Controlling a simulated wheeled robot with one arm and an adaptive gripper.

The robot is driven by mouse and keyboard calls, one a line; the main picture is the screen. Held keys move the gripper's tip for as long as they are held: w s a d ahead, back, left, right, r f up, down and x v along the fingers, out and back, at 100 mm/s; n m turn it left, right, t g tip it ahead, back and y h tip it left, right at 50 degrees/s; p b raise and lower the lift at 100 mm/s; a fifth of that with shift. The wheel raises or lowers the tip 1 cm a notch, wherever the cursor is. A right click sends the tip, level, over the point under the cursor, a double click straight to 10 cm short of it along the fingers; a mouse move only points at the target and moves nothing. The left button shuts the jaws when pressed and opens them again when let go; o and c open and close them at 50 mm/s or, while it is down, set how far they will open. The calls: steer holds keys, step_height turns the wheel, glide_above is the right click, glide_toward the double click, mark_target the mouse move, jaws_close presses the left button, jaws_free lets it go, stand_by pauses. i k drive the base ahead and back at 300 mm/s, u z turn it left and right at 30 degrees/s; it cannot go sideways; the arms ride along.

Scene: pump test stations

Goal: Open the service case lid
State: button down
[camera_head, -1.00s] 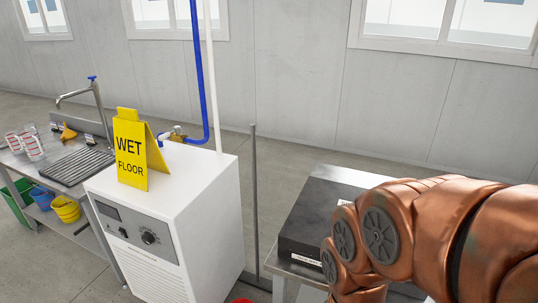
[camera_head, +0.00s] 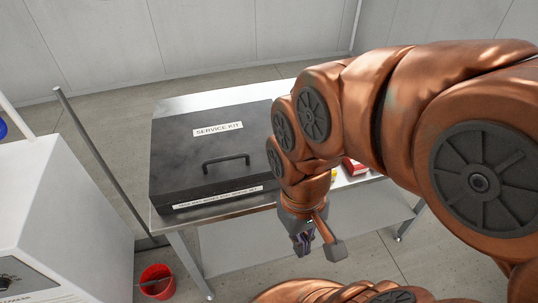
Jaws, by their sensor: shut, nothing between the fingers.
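The service case (camera_head: 185,150) is a dark flat box lying on a metal table, with its lid shut. A white "SERVICE KIT" label (camera_head: 218,129) and a black bar handle (camera_head: 226,161) are on the lid. Another white label strip (camera_head: 217,197) runs along the front edge. My gripper (camera_head: 304,250) hangs pointing down in front of the table's front edge, right of the handle and apart from the case. It is shut and empty. My arm hides the right part of the case.
The metal table (camera_head: 185,104) carries the case. A red item (camera_head: 355,167) lies partly hidden behind my arm. A red bucket (camera_head: 157,283) stands on the floor at lower left. A grey post (camera_head: 97,158) and a white cabinet (camera_head: 70,220) stand to the left.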

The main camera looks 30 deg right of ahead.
mark_target(200, 153)
steer(key=z, duration=0.5)
steer(key=k, duration=1.25)
steer(key=u, duration=1.45)
steer(key=i, duration=0.5)
steer(key=z, duration=0.05)
